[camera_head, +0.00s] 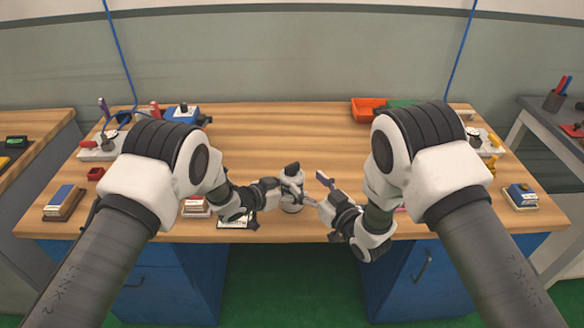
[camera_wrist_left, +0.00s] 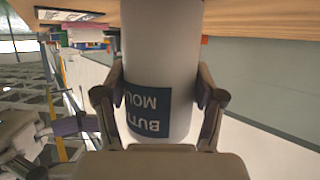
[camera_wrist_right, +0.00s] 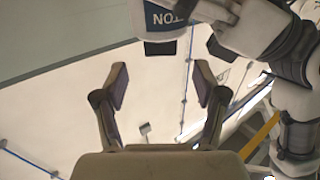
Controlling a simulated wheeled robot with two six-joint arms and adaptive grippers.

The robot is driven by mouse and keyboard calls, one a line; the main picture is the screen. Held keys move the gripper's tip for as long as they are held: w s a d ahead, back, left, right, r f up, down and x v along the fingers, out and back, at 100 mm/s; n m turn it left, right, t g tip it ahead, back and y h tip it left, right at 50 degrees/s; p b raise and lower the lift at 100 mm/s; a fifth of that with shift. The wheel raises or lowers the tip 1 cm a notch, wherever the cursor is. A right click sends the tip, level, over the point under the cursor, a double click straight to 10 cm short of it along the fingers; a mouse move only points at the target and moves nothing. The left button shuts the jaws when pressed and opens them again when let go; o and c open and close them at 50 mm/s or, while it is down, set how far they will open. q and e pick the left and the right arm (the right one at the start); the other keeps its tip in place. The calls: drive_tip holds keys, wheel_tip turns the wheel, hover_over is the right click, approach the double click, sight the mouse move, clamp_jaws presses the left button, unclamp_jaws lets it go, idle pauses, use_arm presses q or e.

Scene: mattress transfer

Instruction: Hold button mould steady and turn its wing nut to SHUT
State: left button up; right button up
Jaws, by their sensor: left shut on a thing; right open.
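The button mould (camera_head: 292,206) is a white upright cylinder with a dark top, near the front middle of the table. My left gripper (camera_head: 289,187) is shut around its body. In the left wrist view the mould (camera_wrist_left: 160,50) stands between both fingers, its blue label upside down and partly covered. My right gripper (camera_head: 317,190) is open and empty, just right of the mould. The right wrist view shows its spread fingers (camera_wrist_right: 160,85), with the mould's label (camera_wrist_right: 168,16) and dark top beyond them at the upper edge. I cannot make out the wing nut or its setting.
An orange bin (camera_head: 367,109) stands at the back right of the wooden table (camera_head: 290,130). A blue box (camera_head: 182,113) is at the back left. Small labelled blocks lie near the left (camera_head: 63,203) and right (camera_head: 520,196) front corners. The table's middle behind the mould is clear.

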sight(294, 170)
drive_tip(key=x, duration=0.7)
drive_tip(key=shift+w+a+f, duration=0.1)
drive_tip(key=shift+w+a, duration=0.1)
drive_tip(key=shift+w, duration=0.2)
drive_tip(key=shift+c, duration=0.4)
